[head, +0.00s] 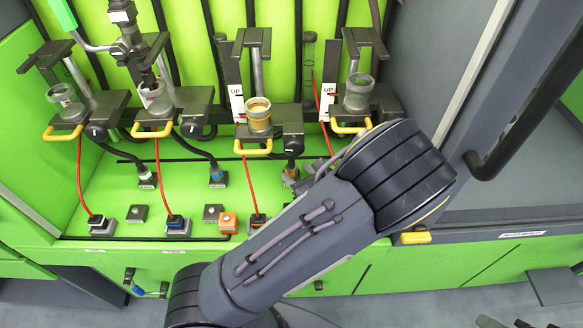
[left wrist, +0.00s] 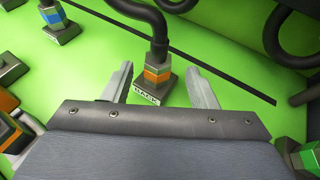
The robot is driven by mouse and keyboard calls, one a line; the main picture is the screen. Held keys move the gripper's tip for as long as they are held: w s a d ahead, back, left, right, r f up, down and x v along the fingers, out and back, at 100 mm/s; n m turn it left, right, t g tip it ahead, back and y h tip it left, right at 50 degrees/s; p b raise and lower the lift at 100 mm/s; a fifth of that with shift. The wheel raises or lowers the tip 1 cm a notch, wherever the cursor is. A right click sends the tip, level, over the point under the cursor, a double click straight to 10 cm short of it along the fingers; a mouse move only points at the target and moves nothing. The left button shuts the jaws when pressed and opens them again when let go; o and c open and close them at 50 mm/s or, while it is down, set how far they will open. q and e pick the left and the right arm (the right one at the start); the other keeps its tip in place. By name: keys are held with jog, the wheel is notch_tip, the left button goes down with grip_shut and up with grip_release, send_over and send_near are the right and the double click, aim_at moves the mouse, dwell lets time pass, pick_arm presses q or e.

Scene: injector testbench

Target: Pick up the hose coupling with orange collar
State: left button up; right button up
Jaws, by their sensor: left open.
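My left gripper (left wrist: 160,70) is open in the left wrist view, with one finger on each side of the coupling. Small gaps show between the fingers and the coupling, and I see no contact. In the head view my arm mostly hides this gripper.
A coupling with blue collar (head: 217,174) and one with white collar (head: 146,179) stand to the left on the green bench (head: 110,190). Red cables and small sockets lie nearer the front. Injector holders with yellow handles (head: 253,147) line the back.

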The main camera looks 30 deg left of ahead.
aim_at(295, 171)
pick_arm(q)
jog(key=x, duration=0.3)
jog(key=shift+a+f, duration=0.2)
jog(key=shift+a, duration=0.1)
jog(key=c, duration=1.1)
jog(key=shift+r, duration=0.15)
